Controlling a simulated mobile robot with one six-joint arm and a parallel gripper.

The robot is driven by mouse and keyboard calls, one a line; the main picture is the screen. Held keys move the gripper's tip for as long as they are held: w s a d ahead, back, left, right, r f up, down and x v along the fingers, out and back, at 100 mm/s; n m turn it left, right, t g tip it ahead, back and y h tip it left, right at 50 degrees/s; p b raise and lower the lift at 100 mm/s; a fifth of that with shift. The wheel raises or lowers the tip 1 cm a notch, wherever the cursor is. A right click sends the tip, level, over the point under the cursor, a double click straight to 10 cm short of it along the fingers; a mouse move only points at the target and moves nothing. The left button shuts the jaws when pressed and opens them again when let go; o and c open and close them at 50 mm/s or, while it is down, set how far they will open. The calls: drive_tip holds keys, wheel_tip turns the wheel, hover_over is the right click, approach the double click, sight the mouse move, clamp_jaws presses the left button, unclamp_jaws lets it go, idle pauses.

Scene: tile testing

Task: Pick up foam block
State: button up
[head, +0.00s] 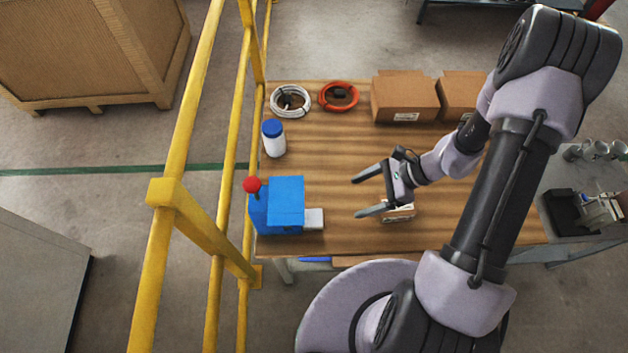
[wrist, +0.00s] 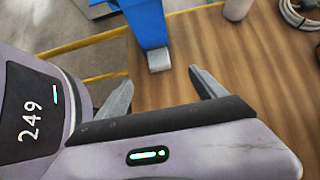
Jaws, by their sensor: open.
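A small light grey block (head: 314,218) sits on the table against the right side of the blue device. It also shows in the wrist view (wrist: 159,60), at the foot of the blue device, ahead of and between my fingers. I cannot tell whether it is the foam block or a part of the device. My gripper (head: 356,198) is open and empty, to the right of the grey block and apart from it. Its two fingers point left, toward the device. The wrist view shows both fingers (wrist: 161,76) spread with nothing between them.
The blue device (head: 284,202) has a red knob. A white bottle (head: 274,143), white coil (head: 290,101), orange coil (head: 338,96) and cardboard boxes (head: 404,97) stand farther back. A yellow railing (head: 183,195) borders the left. The table's middle is clear.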

drive_tip(key=b, duration=0.3)
approach(314, 218)
drive_tip(key=b+x, duration=0.4)
drive_tip(key=x, duration=0.5)
drive_tip(key=shift+r, duration=0.15)
drive_tip(key=c, duration=1.4)
